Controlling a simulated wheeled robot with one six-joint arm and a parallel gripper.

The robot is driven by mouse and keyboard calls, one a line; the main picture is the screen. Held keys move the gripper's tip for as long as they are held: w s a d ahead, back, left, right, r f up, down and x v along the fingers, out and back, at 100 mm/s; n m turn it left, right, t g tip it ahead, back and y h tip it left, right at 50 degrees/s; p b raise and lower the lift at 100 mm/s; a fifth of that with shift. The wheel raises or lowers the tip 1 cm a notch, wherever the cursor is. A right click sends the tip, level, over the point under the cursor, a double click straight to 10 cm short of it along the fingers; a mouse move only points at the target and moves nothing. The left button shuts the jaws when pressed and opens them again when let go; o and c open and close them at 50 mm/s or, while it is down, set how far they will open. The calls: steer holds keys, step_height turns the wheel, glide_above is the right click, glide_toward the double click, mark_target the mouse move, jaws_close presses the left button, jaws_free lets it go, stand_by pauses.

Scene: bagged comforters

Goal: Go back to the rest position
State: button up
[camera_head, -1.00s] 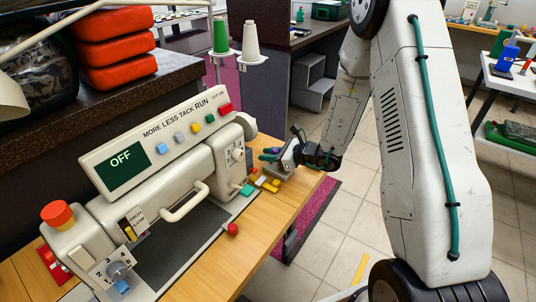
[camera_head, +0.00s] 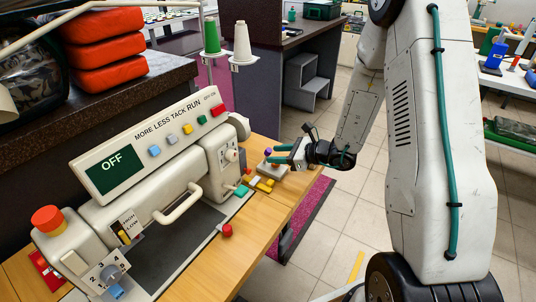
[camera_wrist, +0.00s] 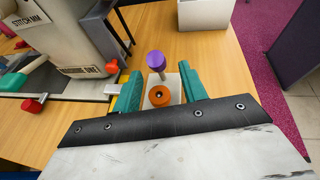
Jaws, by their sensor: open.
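My gripper (camera_head: 277,154) is open, its two teal fingers apart, at the far right end of the wooden table, right of the machine. In the wrist view the open fingers (camera_wrist: 160,85) appear on either side of a purple knob (camera_wrist: 155,61) on a post and an orange ring (camera_wrist: 159,96) on a pale block. They do not appear to grip either one. In the head view the purple knob (camera_head: 267,153) is small, beside the fingertips. My arm hangs down from the top right of the head view.
The machine (camera_head: 150,185) with an "OFF" screen fills the table's left part. Yellow pieces (camera_head: 264,184) lie near the gripper. Thread cones (camera_head: 242,44) stand behind. Red folded bundles (camera_head: 105,40) are stacked on a dark counter. Tiled floor (camera_head: 330,215) is open right of the table.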

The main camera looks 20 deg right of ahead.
steer(key=shift+v, duration=0.95)
steer(key=s+a+n+g, duration=0.1)
steer(key=s+a+n+g+y, duration=0.1)
steer(key=s, duration=0.1)
steer(key=s+a+n+g, duration=0.1)
steer(key=shift+s+r+n+y, duration=0.15)
steer(key=shift+s+n+y, duration=0.2)
steer(key=shift+n+y, duration=0.05)
steer(key=s+a+r+n+g+h, duration=0.1)
steer(key=s+a+r+n+g, duration=0.3)
steer(key=s+r+n+g, duration=0.65)
steer(key=s+d+r+n+t+h, duration=0.2)
steer(key=s+r+n+h, duration=0.3)
steer(key=s, duration=0.3)
steer(key=s+d+r+n+t+h, duration=0.2)
steer(key=s+r+n+t+h, duration=0.1)
steer(key=s+r+n+h, duration=0.2)
steer(key=shift+s+d+r+n+h, duration=0.3)
steer(key=shift+s+r+n, duration=0.8)
steer(key=shift+s, duration=1.25)
